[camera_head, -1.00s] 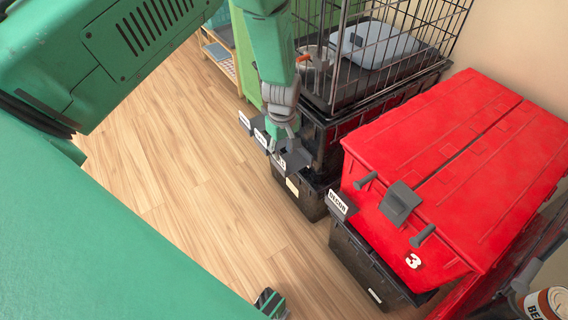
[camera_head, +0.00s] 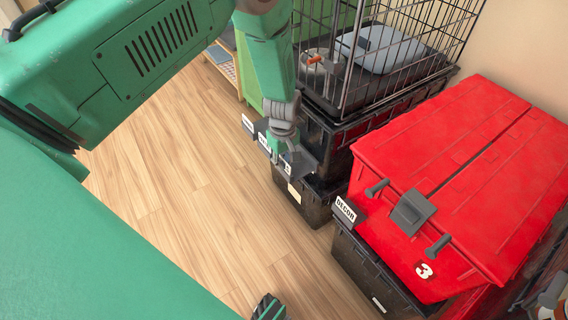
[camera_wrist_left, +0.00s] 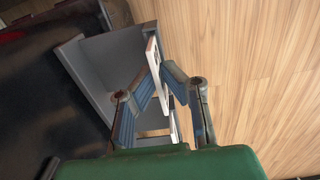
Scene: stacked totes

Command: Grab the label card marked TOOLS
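My left gripper (camera_head: 275,152) reaches down among a row of small label cards in dark holders by the black totes. In the left wrist view its two fingers (camera_wrist_left: 160,74) converge on a thin white label card (camera_wrist_left: 153,50) seen edge-on, and the tips appear to close on it. The card stands at a grey holder (camera_wrist_left: 95,65); its word cannot be read. A second white edge (camera_wrist_left: 173,125) shows below. In the head view, two cards (camera_head: 248,124) lie beyond the gripper, partly hidden. Grey parts (camera_head: 548,292) at the lower right may be my right gripper; its state is unclear.
A red lidded tote (camera_head: 465,180) marked 3 sits on a black tote (camera_head: 365,265), with a DECOR card (camera_head: 346,209) at its corner. A wire cage (camera_head: 385,45) stands on black totes (camera_head: 305,200). The wooden floor (camera_head: 180,200) at left is clear.

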